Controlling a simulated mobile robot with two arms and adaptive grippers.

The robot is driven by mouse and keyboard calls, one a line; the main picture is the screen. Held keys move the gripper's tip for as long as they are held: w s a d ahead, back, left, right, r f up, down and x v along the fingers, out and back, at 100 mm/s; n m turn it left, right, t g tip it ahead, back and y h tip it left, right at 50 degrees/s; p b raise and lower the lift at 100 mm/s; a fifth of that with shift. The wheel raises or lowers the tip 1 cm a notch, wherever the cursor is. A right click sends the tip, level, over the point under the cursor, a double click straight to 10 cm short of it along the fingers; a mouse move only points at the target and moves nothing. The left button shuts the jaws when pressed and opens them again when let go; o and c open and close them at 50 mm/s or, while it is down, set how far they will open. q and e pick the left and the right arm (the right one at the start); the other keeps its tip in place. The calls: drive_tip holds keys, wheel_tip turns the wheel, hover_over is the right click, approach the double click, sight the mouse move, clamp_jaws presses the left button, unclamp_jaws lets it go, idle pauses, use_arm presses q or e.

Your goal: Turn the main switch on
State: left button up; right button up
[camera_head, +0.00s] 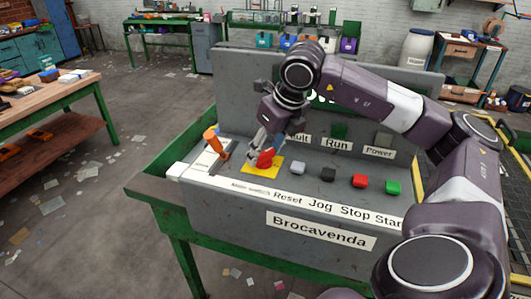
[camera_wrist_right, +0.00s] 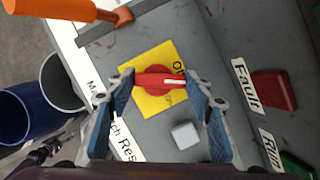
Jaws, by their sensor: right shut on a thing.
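The main switch (camera_head: 265,159) is a red rotary knob on a yellow plate (camera_head: 247,167) on the grey control panel. It also shows in the right wrist view (camera_wrist_right: 158,82), its bar handle lying across the picture with a white mark on its right half. Part of an "Off" label shows at the plate's upper right edge. My right gripper (camera_wrist_right: 161,82) is shut on the switch, one fingertip at each end of the handle. In the head view the right gripper (camera_head: 264,147) covers part of the knob. My left gripper is not in view.
An orange-handled lever (camera_head: 211,138) stands left of the switch. Grey (camera_head: 298,168), black (camera_head: 328,174), red (camera_head: 359,181) and green (camera_head: 392,187) buttons run to its right. Fault, Run and Power lamps sit behind. A wooden bench (camera_head: 60,95) stands at left.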

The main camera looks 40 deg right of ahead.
drive_tip(key=m+h, duration=0.1)
drive_tip(key=m, duration=0.3)
drive_tip(key=shift+a+r+m+h, duration=0.1)
drive_tip(key=shift+a+m+h, duration=0.05)
drive_tip(key=shift+m+h, duration=0.2)
drive_tip(key=m+g+h+p, duration=0.1)
drive_tip(key=m, duration=0.1)
drive_tip(key=shift+a+r+m, duration=0.1)
drive_tip(key=shift+m, duration=0.25)
drive_tip(key=m+h+p, duration=0.1)
drive_tip(key=m+p, duration=0.1)
drive_tip(key=m, duration=0.1)
drive_tip(key=shift+r+g+p, duration=0.1)
drive_tip(key=shift+g+p, duration=0.25)
drive_tip(key=shift+g, duration=0.05)
drive_tip(key=shift+m+g+p, duration=0.4)
drive_tip(key=shift+m+p, duration=0.45)
drive_tip(key=shift+m, duration=0.05)
drive_tip(key=shift+f, duration=0.2)
